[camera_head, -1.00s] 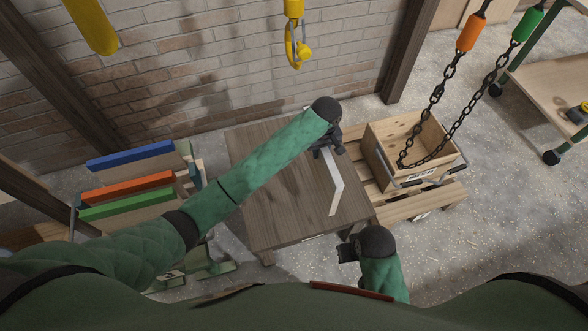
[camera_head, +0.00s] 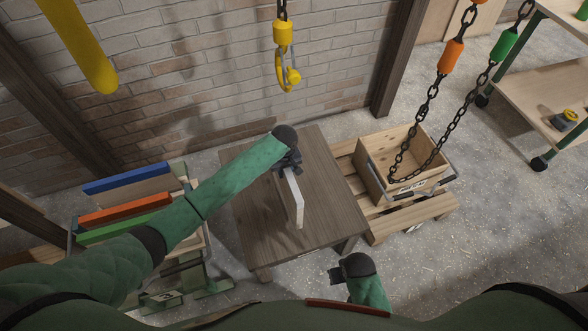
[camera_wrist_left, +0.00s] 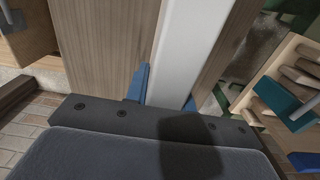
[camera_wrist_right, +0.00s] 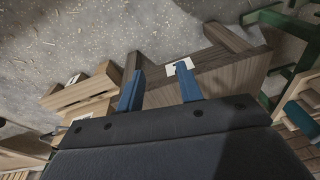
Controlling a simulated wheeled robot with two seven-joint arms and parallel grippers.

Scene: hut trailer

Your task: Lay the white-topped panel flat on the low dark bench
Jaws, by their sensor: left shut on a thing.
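The white-topped panel (camera_head: 299,208) stands on its narrow edge over the middle of the low dark bench (camera_head: 335,205), its white strip facing up. My left gripper (camera_head: 289,169) is shut on the panel's far end. The left wrist view shows the white strip (camera_wrist_left: 190,45) running out between the blue fingers (camera_wrist_left: 165,88). I cannot tell whether the panel's lower edge touches the bench. My right gripper (camera_head: 337,274) is open and empty in front of the bench. Its spread fingers (camera_wrist_right: 160,88) point at the bench's side, which bears a white label.
A wooden crate (camera_head: 372,175) with chains sits on a pallet (camera_head: 385,226) right of the bench. A rack with blue, orange and green-edged panels (camera_head: 120,215) stands at left. A yellow hook (camera_head: 288,75) hangs near the brick wall. A shelf cart (camera_head: 545,90) is far right.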

